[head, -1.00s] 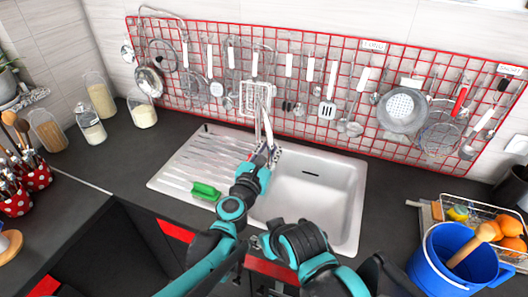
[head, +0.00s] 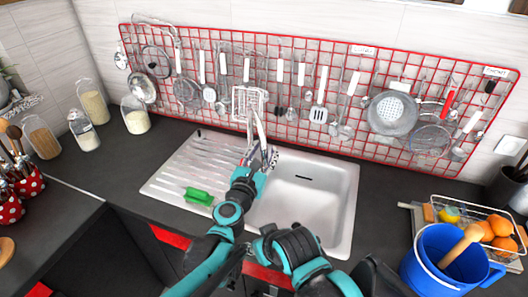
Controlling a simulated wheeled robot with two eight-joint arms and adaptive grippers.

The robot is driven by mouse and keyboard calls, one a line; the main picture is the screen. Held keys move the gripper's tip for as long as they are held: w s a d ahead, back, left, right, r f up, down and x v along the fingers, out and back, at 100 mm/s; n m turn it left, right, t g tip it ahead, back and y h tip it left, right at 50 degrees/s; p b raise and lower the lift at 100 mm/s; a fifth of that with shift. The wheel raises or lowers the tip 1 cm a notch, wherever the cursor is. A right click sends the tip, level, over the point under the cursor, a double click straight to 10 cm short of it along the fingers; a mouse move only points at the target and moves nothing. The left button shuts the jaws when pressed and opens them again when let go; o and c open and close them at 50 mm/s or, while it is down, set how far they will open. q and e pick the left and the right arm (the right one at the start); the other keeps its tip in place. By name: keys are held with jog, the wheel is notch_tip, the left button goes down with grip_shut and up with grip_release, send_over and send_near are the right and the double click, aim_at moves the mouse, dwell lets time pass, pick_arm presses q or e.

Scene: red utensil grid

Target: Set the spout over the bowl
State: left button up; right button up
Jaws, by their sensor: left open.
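The steel sink has a ribbed drainboard (head: 180,165) on the left and a deep bowl (head: 315,195) on the right. The slim metal spout (head: 257,125) stands at the back of the sink and reaches forward near the line between drainboard and bowl. My left gripper (head: 262,155) is open at the spout's front end, over the bowl's left edge. The gripper overlaps the spout's tip, so I cannot tell whether they touch. My right arm shows at the bottom centre; its gripper is not visible.
A red grid (head: 290,60) with hanging utensils spans the back wall. A green sponge (head: 199,196) lies on the drainboard. A blue bucket (head: 435,265) and a wire basket (head: 480,212) with oranges stand at right. Glass jars (head: 135,118) stand at left.

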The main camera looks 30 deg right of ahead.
pick_arm(q)
jog(key=shift+a, duration=0.1)
jog(key=v, duration=1.2)
